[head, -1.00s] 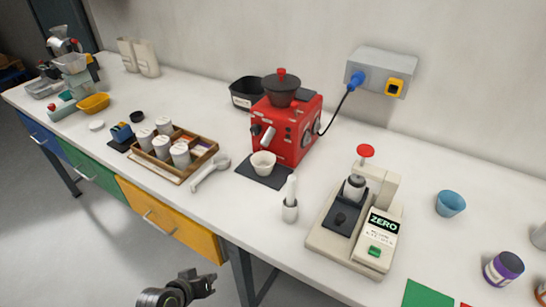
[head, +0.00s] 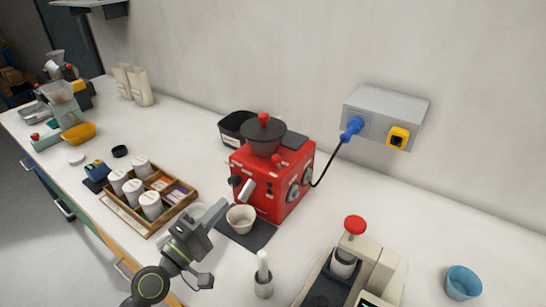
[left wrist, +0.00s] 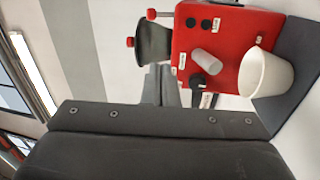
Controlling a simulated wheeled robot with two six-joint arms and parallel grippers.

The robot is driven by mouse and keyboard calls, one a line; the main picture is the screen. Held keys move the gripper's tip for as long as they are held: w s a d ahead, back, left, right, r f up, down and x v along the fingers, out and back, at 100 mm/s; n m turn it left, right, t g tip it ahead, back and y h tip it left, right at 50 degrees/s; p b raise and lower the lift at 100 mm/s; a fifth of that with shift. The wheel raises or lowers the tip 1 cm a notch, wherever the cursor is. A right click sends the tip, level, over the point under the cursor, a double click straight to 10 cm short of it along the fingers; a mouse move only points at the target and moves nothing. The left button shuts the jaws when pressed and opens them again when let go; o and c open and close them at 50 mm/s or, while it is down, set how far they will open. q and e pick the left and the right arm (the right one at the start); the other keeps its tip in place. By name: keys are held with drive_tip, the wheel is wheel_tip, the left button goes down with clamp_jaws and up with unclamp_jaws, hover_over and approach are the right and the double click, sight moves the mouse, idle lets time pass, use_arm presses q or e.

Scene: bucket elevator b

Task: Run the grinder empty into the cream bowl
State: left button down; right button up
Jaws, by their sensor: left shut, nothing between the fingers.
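The red grinder (head: 275,185) stands against the wall with a dark lidded hopper (head: 264,136) on top. A pale spout or handle (head: 247,191) and a black knob show on its front. The cream bowl (head: 240,220) sits on a dark mat in front of the grinder; its inside looks empty. My left gripper (head: 217,211) is shut and empty, just left of the bowl and apart from the grinder. In the left wrist view the shut fingers (left wrist: 168,88) point toward the grinder front (left wrist: 218,45), with the bowl (left wrist: 265,73) at right. My right gripper is out of view.
A wooden box of white jars (head: 150,200) lies left of my gripper. A white pestle-like tool in a holder (head: 263,278) and a scale-like press (head: 345,265) stand in front and right. A blue-plugged cord joins the grinder to a grey wall box (head: 385,113).

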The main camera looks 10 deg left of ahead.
use_arm(q)
drive_tip(key=p, duration=0.4)
approach(277, 164)
drive_tip(key=w+a+r, duration=0.2)
drive_tip(key=w+a, duration=0.1)
drive_tip(key=w, duration=0.1)
drive_tip(key=shift+n+t, duration=0.4)
drive_tip(key=w+d, duration=0.1)
drive_tip(key=w+d+p, duration=0.1)
drive_tip(key=d, duration=0.1)
drive_tip(key=shift+d+r, duration=0.2)
drive_tip(key=shift+d, duration=0.05)
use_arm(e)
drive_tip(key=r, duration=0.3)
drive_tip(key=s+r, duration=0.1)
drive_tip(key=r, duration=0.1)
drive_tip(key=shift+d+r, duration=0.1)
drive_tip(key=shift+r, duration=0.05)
use_arm(q)
drive_tip(key=shift+r, duration=0.1)
